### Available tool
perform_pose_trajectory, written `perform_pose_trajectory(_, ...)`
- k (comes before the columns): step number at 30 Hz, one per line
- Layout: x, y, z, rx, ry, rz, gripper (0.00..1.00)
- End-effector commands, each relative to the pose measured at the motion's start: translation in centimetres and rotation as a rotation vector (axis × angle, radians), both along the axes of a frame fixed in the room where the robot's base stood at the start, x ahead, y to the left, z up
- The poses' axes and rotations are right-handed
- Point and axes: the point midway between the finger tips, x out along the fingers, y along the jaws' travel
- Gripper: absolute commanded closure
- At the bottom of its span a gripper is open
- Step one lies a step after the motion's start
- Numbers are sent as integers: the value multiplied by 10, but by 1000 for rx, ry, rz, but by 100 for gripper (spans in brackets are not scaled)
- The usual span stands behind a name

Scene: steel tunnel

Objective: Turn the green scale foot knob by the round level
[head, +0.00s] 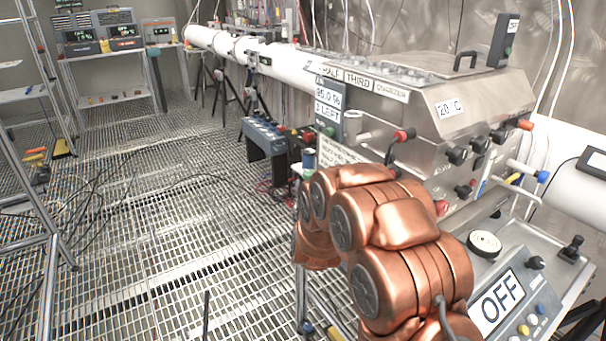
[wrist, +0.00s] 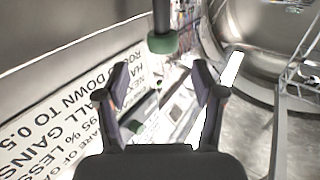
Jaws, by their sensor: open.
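In the wrist view my gripper (wrist: 160,80) is open and empty, its two dark fingers spread apart. A green knob-like end on a dark post (wrist: 163,43) shows beyond the fingertips, near the middle line between them. I cannot tell from these frames whether it is the scale foot knob. In the head view a small green part (head: 328,131) sits below the upright panel on the steel box. My copper arm reaches toward the box, and my gripper is hidden behind it there.
The steel box (head: 480,100) with black and red knobs stands close to my arm. A printed sign (wrist: 60,100) is left of my fingers in the wrist view. An OFF panel (head: 497,301) is at front right. The grated floor (head: 150,230) is mostly open, with cables.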

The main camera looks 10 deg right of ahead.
Motion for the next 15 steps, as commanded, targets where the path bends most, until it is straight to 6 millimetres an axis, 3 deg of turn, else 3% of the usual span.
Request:
perform_pose_trajectory(8,11,2,0,0,-1,5,32)
perform_pose_trajectory(15,35,-4,2,0,-2,4,32)
